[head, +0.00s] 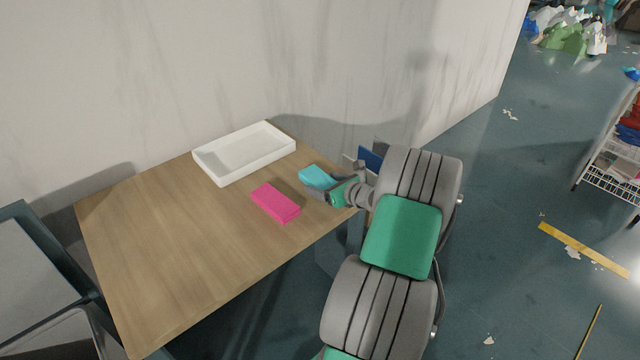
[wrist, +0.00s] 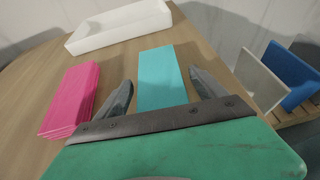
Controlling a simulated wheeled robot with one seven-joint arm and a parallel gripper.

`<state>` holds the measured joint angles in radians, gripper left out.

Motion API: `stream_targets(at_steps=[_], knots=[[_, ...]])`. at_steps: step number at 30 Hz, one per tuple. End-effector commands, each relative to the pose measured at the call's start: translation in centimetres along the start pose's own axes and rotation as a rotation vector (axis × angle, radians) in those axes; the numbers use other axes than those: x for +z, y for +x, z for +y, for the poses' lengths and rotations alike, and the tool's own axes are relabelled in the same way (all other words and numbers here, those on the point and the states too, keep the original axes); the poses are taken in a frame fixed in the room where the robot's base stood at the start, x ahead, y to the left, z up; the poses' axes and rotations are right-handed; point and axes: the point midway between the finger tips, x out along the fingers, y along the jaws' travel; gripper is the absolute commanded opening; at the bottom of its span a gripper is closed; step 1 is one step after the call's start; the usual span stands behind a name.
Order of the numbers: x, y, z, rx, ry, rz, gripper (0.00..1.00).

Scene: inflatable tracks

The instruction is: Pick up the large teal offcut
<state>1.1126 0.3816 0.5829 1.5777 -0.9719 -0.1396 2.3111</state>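The teal offcut (head: 314,175) is a flat rectangular block on the wooden table, near its right end. In the wrist view the teal offcut (wrist: 162,76) lies ahead of my gripper, between the lines of its two fingers. My gripper (head: 328,189) is at the near right side of the offcut in the head view. In the wrist view my gripper (wrist: 163,88) has its fingers spread wide and holds nothing. The near end of the offcut is hidden behind the gripper's front edge, and I cannot tell whether the fingers touch it.
A pink block (head: 275,203), a layered stack in the wrist view (wrist: 71,98), lies left of the teal offcut. A white tray (head: 222,178) stands at the back of the wooden table (head: 150,250) by the wall. Blue and grey panels (wrist: 290,75) stand beyond the table's right edge.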

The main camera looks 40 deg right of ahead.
Motion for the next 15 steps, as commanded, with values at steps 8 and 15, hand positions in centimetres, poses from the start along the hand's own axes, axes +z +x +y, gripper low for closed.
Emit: stream_targets(at_steps=[8, 15], knots=[[-0.01, -0.03, 0.0, 0.0, 0.0, 0.0, 0.56], [-0.01, -0.04, 0.0, 0.0, 0.0, 0.0, 0.37]])
